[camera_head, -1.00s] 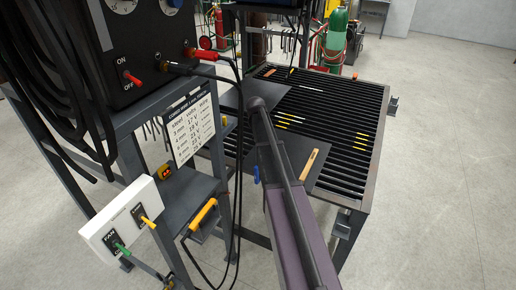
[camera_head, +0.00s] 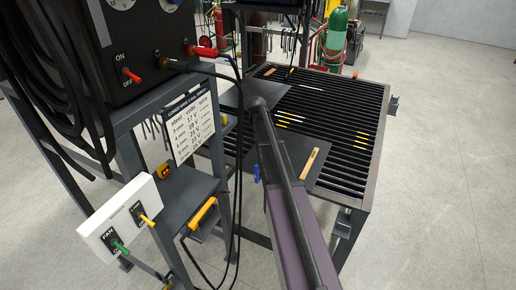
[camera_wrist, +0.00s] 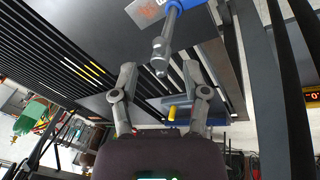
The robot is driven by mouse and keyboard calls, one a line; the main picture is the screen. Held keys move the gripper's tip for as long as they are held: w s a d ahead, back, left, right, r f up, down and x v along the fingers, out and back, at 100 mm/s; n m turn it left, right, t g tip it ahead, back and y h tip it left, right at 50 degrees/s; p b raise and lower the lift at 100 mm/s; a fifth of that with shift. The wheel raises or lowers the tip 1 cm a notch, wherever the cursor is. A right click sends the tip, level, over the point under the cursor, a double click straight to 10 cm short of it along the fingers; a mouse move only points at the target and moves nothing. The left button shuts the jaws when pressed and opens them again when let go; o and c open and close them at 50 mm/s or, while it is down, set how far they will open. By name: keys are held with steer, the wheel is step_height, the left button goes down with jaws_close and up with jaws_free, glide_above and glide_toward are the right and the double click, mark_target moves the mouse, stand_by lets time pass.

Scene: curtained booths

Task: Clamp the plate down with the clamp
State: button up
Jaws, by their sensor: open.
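My gripper (camera_wrist: 160,72) is open in the wrist view, its two fingers spread and nothing held between them. The clamp (camera_wrist: 166,35), a grey metal bar or screw with blue parts, lies just ahead of the fingertips, its rounded end pointing into the gap. A blue piece with a yellow tip (camera_wrist: 172,112) shows behind the fingers; I cannot tell whether it belongs to the clamp. A dark flat plate (camera_wrist: 95,25) lies beyond the slats. In the head view, a dark plate (camera_head: 333,176) lies on the table, partly behind my arm, which hides the gripper.
The slatted welding table (camera_head: 353,180) holds another dark plate (camera_head: 231,98), a tan strip (camera_head: 309,163) and several yellow-marked rods (camera_head: 292,118). A machine stand (camera_head: 185,180) with hanging cables is close on the left. The floor at right is clear.

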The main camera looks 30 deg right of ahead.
steer(key=shift+b+x, duration=0.8)
steer(key=shift+x, duration=0.15)
jaws_close()
steer(key=m, duration=0.4)
steer(key=shift+m, duration=0.3)
steer(key=m, duration=0.4)
steer(key=shift+m, duration=1.7)
